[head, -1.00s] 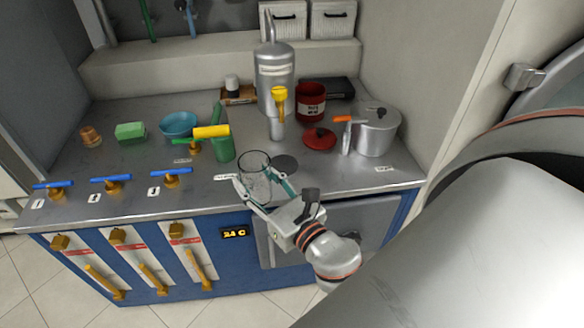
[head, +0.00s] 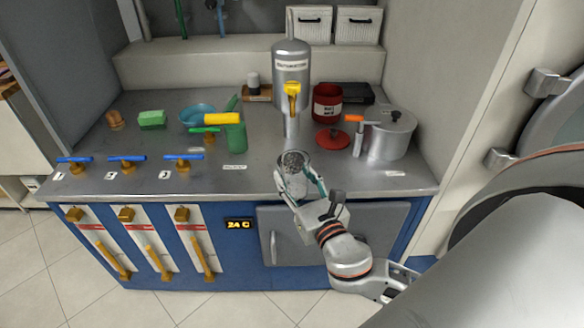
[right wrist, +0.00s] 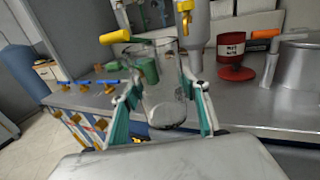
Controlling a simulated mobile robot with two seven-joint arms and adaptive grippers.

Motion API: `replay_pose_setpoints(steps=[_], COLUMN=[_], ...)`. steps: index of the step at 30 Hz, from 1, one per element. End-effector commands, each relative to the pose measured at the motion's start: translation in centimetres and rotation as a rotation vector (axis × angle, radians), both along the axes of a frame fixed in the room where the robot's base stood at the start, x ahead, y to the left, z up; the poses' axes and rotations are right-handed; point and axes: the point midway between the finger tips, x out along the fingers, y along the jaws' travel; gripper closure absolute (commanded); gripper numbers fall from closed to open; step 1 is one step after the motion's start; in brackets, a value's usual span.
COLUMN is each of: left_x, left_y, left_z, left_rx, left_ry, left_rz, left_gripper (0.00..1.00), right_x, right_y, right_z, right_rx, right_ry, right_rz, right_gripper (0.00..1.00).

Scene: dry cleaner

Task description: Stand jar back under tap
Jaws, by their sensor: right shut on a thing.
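A clear glass jar (head: 294,165) is held about upright by my right gripper (head: 299,184), whose fingers lie on either side of it. The jar also shows between the teal-backed fingers in the right wrist view (right wrist: 165,100). The tap is a silver upright tank (head: 291,68) with a yellow handle (head: 292,89) and a pale spout (head: 291,124). In the head view the jar is just in front of and below the spout. Whether its base touches the counter is unclear. My left gripper is not in view.
A red can (head: 327,103), a red lid-like piece (head: 332,138) and a steel pot (head: 390,136) stand to the right. Blue-handled valves (head: 126,160) line the counter's front left.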

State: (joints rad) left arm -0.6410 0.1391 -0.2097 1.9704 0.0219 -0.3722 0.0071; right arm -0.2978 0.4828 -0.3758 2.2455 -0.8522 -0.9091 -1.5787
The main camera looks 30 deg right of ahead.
Motion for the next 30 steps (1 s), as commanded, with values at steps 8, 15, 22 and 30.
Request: replay_pose_setpoints(steps=[8, 15, 22, 30], left_x=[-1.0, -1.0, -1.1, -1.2], left_y=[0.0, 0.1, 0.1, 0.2], left_z=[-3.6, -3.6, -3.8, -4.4], left_rx=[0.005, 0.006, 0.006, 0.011], left_ry=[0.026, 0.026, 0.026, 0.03], left_rz=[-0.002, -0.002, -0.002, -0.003], left_gripper=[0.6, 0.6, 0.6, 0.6], right_x=[1.7, 4.8, 10.2, 16.2], right_y=[-5.2, -6.9, -8.7, -10.7], right_z=[-4.6, -4.4, -4.6, -4.7], right_rx=[0.002, 0.001, 0.002, 0.003], right_ry=[0.007, 0.0, 0.002, 0.004], right_rz=[-0.129, -0.148, -0.147, -0.147], right_gripper=[0.83, 0.83, 0.83, 0.83])
